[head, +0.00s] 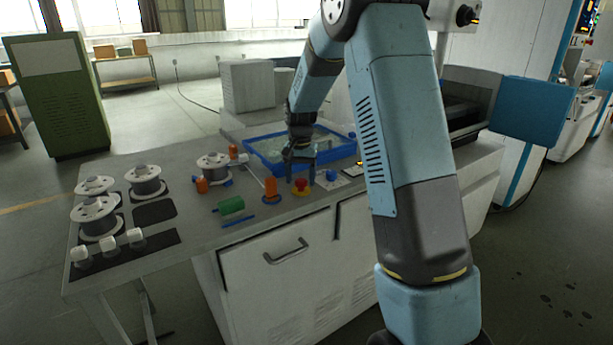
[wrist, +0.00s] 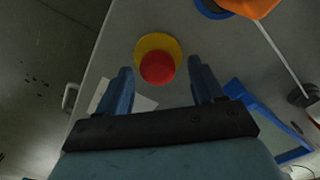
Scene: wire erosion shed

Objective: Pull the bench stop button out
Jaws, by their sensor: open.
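The bench stop button is a red cap (head: 301,184) on a yellow base (head: 302,192), near the front edge of the bench. In the wrist view the red cap (wrist: 158,67) shows in front of the yellow base (wrist: 172,46). My gripper (head: 301,168) is above the button in the head view. In the wrist view my gripper's blue fingers (wrist: 163,86) are apart, one to each side of the red cap, with nothing held. Visible gaps separate the cap from both fingers in that view. How far the fingertips are above the bench is unclear.
A blue tray (head: 258,152) lies behind the button. An orange-topped item (head: 270,188) on a blue base stands close on its left, and a blue knob (head: 331,175) on its right. A green cylinder (head: 231,205) and wire spools (head: 145,181) are further left.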

